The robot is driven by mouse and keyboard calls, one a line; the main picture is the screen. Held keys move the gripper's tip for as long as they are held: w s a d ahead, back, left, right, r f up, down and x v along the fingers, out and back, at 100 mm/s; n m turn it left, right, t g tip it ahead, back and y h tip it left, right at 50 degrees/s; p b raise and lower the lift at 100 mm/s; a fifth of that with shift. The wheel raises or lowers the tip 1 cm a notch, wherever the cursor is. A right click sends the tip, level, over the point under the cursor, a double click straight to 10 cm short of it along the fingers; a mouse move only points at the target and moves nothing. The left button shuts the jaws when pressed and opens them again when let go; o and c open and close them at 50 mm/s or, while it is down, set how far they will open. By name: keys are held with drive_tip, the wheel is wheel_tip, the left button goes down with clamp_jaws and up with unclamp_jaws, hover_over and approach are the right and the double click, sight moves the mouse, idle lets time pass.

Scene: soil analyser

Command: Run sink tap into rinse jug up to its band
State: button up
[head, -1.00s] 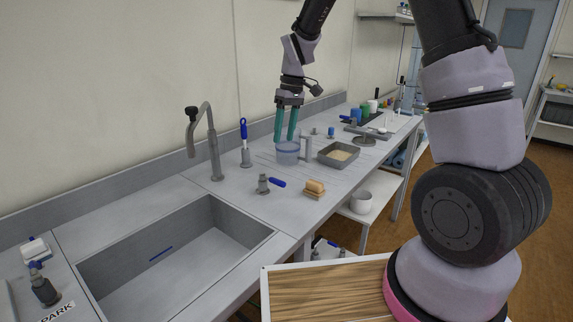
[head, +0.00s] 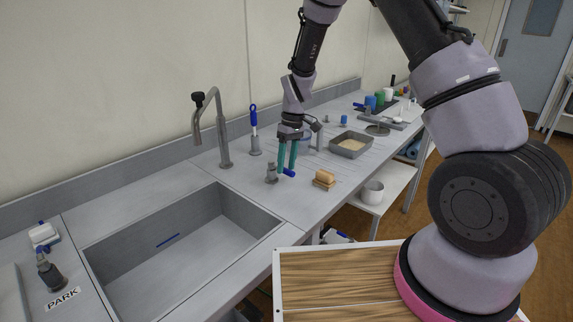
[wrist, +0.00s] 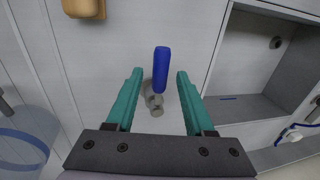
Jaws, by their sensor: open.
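The sink tap (head: 215,125) is a grey gooseneck that stands behind the sink basin (head: 185,255). A small grey valve (head: 271,174) with a blue lever (head: 289,173) stands on the counter right of the basin. My gripper (head: 287,172) is open and empty at the blue lever. In the wrist view the lever (wrist: 161,70) lies between the open fingers (wrist: 158,88), and neither finger visibly touches it. The rinse jug, clear and bluish (wrist: 22,145), stands on the counter; in the head view it is mostly hidden behind my gripper. Its band cannot be made out.
A tan sponge or brush block (head: 324,178) lies right of the valve. A grey tray (head: 351,145) is farther back. A blue-handled brush (head: 254,125) stands by the tap. A blue strip (head: 168,240) lies in the otherwise empty basin.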

drive_tip(key=shift+f, duration=0.2)
drive_tip(key=shift+c, duration=0.2)
clamp_jaws()
idle(1.2)
